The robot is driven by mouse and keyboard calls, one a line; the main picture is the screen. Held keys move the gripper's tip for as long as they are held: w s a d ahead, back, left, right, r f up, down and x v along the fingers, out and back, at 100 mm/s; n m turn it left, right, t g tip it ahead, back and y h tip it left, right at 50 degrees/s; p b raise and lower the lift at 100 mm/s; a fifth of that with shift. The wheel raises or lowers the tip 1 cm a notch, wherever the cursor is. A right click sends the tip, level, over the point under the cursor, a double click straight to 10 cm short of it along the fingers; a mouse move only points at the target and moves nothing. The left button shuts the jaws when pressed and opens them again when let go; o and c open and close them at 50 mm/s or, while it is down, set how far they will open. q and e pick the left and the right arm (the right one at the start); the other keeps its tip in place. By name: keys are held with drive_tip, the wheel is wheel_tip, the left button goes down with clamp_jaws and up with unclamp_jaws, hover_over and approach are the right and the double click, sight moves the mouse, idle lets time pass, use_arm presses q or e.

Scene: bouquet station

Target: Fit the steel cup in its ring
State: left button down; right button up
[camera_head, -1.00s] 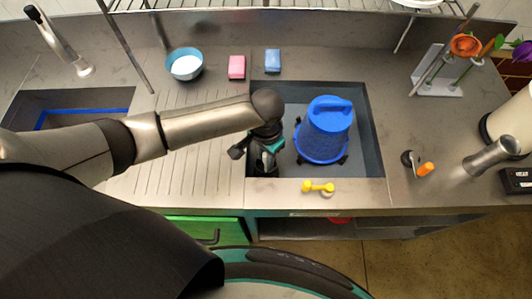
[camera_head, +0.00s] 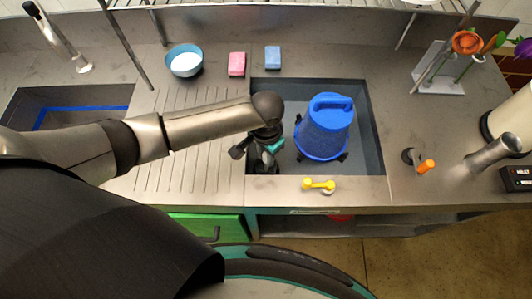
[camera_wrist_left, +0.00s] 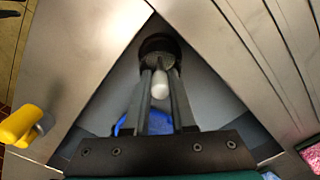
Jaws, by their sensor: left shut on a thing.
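My left gripper (camera_head: 264,164) reaches down into the left part of the sink. In the left wrist view its two dark fingers (camera_wrist_left: 160,85) are shut on a pale, rounded knob (camera_wrist_left: 160,84). In the head view the arm and gripper hide the cup. My right gripper is not in view.
A blue bucket-like container (camera_head: 323,135) stands in the sink (camera_head: 372,125), just right of my gripper. A yellow handle (camera_head: 318,185) is on the front rim. A bowl (camera_head: 184,61), pink sponge (camera_head: 237,64) and blue sponge (camera_head: 272,57) lie behind. A steel cylinder (camera_head: 492,152) leans at right.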

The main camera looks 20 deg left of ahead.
use_arm(q)
drive_tip(key=shift+f, duration=0.3)
drive_tip(key=shift+f, duration=0.35)
idle(0.4)
drive_tip(key=c, duration=0.7)
unclamp_jaws()
drive_tip(key=shift+o, duration=0.2)
wheel_tip(320, 180, up, 15)
drive_tip(key=p, duration=0.3)
drive_tip(key=shift+r, duration=0.15)
